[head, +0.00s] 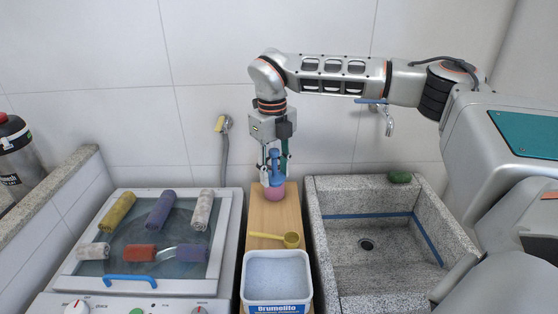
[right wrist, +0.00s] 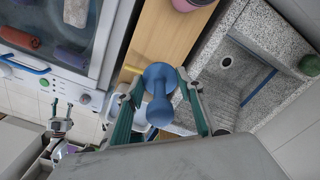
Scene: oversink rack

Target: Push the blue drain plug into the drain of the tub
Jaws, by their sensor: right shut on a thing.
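The blue drain plug (head: 275,178) is held in my right gripper (head: 274,170), above the wooden board between the washing machine and the tub. In the right wrist view, the plug's round head and narrower stem (right wrist: 158,95) show between the two fingers of my right gripper (right wrist: 160,90). The grey stone tub (head: 388,275) is to the right, with its dark round drain (head: 366,245) uncovered in the floor. The drain also shows in the right wrist view (right wrist: 226,62). My left gripper (right wrist: 61,112) shows small at the lower left there, its fingers apart and empty.
A pink pot (head: 274,192) stands on the board (head: 285,215) behind the plug. A yellow scoop (head: 290,240) and a white powder box (head: 277,275) are nearer. Rolled cloths lie on the washing machine lid. A green item (head: 400,177) sits on the tub's back rim, below a tap (head: 388,122).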

